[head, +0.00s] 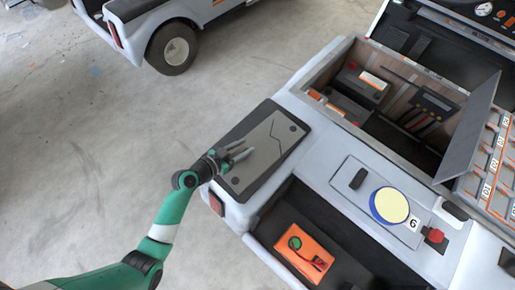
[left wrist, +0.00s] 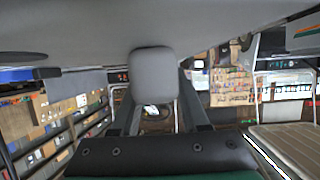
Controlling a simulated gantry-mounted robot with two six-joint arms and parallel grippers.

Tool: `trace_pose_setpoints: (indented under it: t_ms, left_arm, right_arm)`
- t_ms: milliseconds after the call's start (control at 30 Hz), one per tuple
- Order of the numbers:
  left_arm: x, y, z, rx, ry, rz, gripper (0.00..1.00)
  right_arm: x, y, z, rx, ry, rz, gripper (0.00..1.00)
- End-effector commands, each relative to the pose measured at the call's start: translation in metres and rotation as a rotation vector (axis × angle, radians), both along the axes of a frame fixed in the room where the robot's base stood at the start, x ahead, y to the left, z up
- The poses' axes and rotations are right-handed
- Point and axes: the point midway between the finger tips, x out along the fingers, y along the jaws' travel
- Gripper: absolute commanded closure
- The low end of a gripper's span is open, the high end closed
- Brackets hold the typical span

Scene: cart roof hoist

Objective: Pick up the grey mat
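The grey mat (head: 272,140) lies flat on a dark panel at the cart's near left corner in the head view. It has a dark zigzag line and a few dark spots. My left gripper (head: 245,150) reaches in from the left over the mat's left part. Its two fingers are spread with nothing seen between them. Whether they touch the mat I cannot tell. In the left wrist view the fingers (left wrist: 160,105) stand wide apart, with a rounded grey block behind them that I cannot identify. My right gripper is not in view.
An open bin (head: 440,160) with tools and boxes is at upper right, its lid raised. A pale yellow disc (head: 391,204) sits on the cart top. Another vehicle (head: 150,22) stands behind; the floor at left is clear.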

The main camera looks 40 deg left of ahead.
Motion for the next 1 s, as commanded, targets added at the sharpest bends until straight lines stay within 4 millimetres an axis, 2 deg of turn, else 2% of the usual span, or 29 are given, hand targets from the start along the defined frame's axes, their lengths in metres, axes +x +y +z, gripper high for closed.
trace_pose_setpoints:
  t_ms: [33,200,233,1000]
  left_arm:
    - [-0.0001,0.0,-0.0001,0.0,0.0,0.0,0.66]
    - [-0.0002,0.0001,0.0,0.0,0.0,0.0,0.97]
    - [-0.0002,0.0001,0.0,0.0,0.0,0.0,1.0]
    - [-0.0003,0.0,-0.0002,0.0,0.0,0.0,1.0]
  right_arm:
    - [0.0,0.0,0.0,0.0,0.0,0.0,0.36]
    - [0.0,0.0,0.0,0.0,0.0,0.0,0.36]
    - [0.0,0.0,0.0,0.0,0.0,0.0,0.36]
    - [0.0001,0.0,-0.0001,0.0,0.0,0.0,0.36]
